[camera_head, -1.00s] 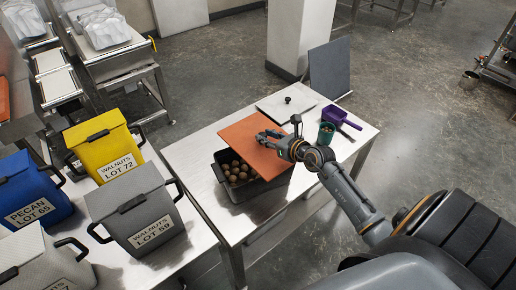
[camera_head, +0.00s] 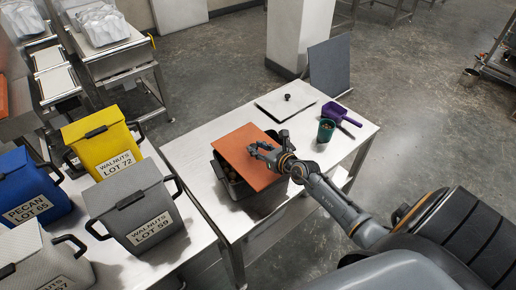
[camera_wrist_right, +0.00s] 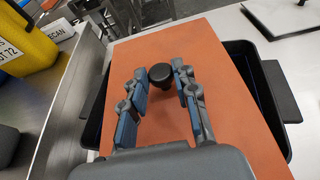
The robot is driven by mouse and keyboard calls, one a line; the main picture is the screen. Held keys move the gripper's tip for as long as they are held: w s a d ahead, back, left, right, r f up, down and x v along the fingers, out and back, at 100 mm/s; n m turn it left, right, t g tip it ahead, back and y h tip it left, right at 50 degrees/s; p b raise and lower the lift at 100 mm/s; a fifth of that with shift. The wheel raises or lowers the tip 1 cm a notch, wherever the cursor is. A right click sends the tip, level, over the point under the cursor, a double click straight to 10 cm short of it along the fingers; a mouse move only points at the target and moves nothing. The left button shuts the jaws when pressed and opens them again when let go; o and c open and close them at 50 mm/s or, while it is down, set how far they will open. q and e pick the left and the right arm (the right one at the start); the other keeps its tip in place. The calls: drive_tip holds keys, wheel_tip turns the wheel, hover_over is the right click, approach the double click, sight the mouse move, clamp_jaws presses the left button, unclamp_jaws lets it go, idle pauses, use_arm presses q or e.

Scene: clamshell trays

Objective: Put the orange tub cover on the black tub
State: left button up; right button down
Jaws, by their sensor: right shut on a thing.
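The orange tub cover (camera_head: 238,150) is a flat square plate with a black knob (camera_wrist_right: 160,77). My right gripper (camera_head: 258,149) is shut on the knob, with its fingers on either side of it in the wrist view (camera_wrist_right: 160,70). The black tub (camera_head: 219,172) stands on the steel table under the cover; its rim and side handle (camera_wrist_right: 282,92) show in the wrist view. The cover lies over most of the opening, turned relative to the rim. Whether the cover touches the rim, I cannot tell. My left gripper is out of view.
A white lid with a knob (camera_head: 275,108), a purple scoop (camera_head: 335,111) and a green cup (camera_head: 326,131) are on the table's far side. A grey bin (camera_head: 140,215) and a yellow bin (camera_head: 100,140) stand on the left table.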

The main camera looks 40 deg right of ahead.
drive_tip(key=c, duration=1)
unclamp_jaws()
drive_tip(key=shift+f, duration=0.1)
drive_tip(key=shift+r, duration=0.2)
drive_tip(key=shift+s+r, duration=0.1)
drive_tip(key=shift+s, duration=0.1)
drive_tip(key=p+v, duration=0.1)
drive_tip(key=v, duration=0.9)
drive_tip(key=shift+s+r, duration=0.1)
drive_tip(key=shift+s, duration=0.2)
drive_tip(key=shift+s+r, duration=0.2)
drive_tip(key=shift+s, duration=0.25)
